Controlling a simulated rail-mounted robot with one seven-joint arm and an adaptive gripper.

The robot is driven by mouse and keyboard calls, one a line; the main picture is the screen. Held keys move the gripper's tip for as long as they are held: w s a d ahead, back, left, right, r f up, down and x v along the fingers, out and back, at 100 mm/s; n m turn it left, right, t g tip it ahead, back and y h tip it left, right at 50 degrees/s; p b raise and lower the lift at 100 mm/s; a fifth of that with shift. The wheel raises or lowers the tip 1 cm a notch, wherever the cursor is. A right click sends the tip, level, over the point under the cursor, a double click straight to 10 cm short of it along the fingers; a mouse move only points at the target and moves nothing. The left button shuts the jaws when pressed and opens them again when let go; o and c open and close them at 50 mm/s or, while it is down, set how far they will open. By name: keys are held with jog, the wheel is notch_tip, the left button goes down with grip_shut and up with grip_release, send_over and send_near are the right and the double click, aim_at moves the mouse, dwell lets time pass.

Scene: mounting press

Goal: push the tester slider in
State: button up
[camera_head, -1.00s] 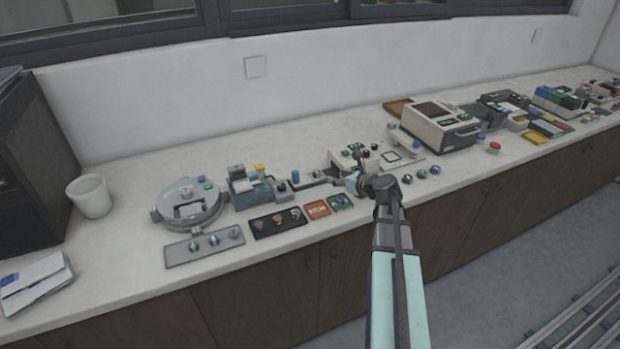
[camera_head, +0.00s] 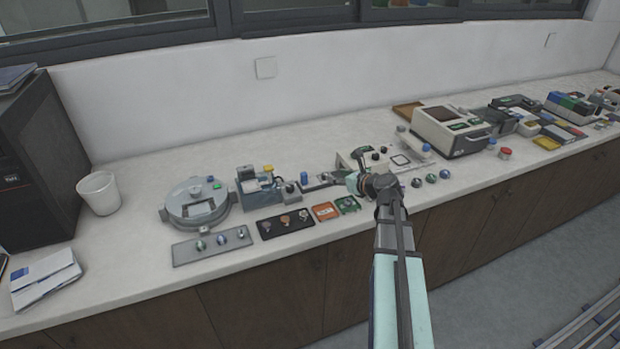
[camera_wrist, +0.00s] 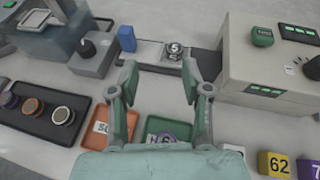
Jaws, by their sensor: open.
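The tester (camera_wrist: 262,65) is a pale box with green displays at the right of the wrist view; it also shows in the head view (camera_head: 350,160), partly behind my arm. Its grey slider (camera_wrist: 150,52) sticks out to the left on a dark rail. A blue block (camera_wrist: 127,38) stands at the slider's left end, and a round metal-rimmed piece marked S (camera_wrist: 174,50) sits near its right end, left of the box. My gripper (camera_wrist: 160,78) is open and empty, its fingers apart, in front of the slider. In the head view my gripper (camera_head: 352,182) partly hides this area. Contact cannot be told.
A grey-blue machine with a black knob (camera_wrist: 88,48) stands left of the slider. A black tray (camera_wrist: 45,112) with round samples, an orange tray (camera_wrist: 105,125) and a green tray (camera_wrist: 170,130) lie in front. Numbered blocks (camera_wrist: 273,164) stand at the lower right.

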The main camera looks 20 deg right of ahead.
jog(key=w+a+r+n+g+y+b, duration=0.1)
jog(key=w+a+r+n+g, duration=0.25)
jog(key=w+a+n, duration=0.3)
jog(key=w+a+r+n+g+y+b, duration=0.1)
jog(key=w+a+r+n+g, duration=0.1)
jog(key=w+a+r+n, duration=0.5)
notch_tip(320, 180, up, 2)
jog(key=n+g+h, duration=0.5)
jog(key=n+g, duration=0.3)
jog(key=n, duration=1.2)
send_over(304, 173)
notch_tip(304, 173, down, 17)
jog(key=p, duration=0.2)
jog(key=shift+s+p, duration=0.1)
jog(key=shift+p, duration=0.3)
jog(key=shift+a, duration=0.1)
grip_shut()
